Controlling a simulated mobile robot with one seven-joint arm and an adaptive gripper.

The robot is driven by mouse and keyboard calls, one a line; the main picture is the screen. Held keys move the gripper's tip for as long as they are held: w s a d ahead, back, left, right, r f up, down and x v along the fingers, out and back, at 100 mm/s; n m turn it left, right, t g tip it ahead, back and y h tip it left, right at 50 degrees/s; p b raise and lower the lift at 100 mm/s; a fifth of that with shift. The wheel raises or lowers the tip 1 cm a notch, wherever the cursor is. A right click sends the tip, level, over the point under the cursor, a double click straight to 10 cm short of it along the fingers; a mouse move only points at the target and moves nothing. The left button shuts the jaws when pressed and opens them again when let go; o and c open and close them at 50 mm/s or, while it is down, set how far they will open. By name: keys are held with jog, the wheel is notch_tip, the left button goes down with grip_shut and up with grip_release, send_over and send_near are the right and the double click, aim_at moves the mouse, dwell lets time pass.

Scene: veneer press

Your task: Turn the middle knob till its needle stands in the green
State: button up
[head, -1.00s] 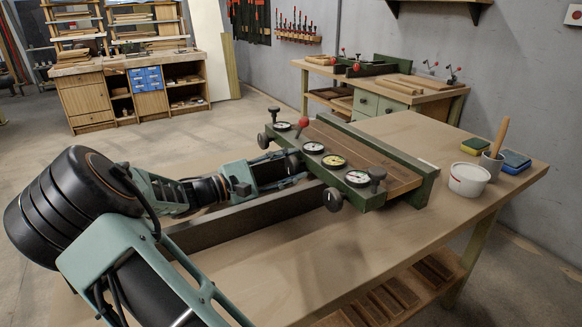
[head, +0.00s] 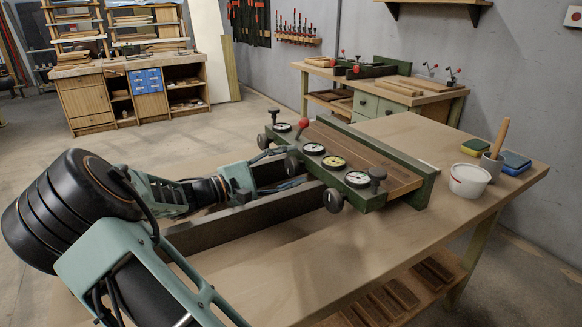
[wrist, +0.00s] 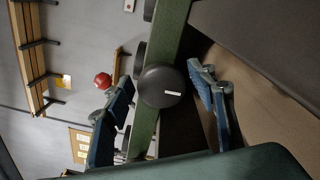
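A green press (head: 400,198) with a brown top lies on the bench. Several round dials line its front rail, one of them yellow-faced (head: 334,161); their needles are too small to read. The dark middle knob (head: 292,162) sticks out of the rail's front, between a far knob (head: 263,140) and a near knob (head: 333,199). My gripper (head: 281,171) is open, just in front of the middle knob. In the wrist view a dark round knob (wrist: 163,88) with a white mark shows between the blue-padded fingers, with gaps on both sides.
A red ball-topped lever (head: 303,123) and small dark knobs stand up from the rail.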

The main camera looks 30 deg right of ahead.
jog(key=a, duration=1.2)
jog(key=shift+w+f, duration=0.15)
jog(key=shift+w, duration=0.05)
dwell(1.3)
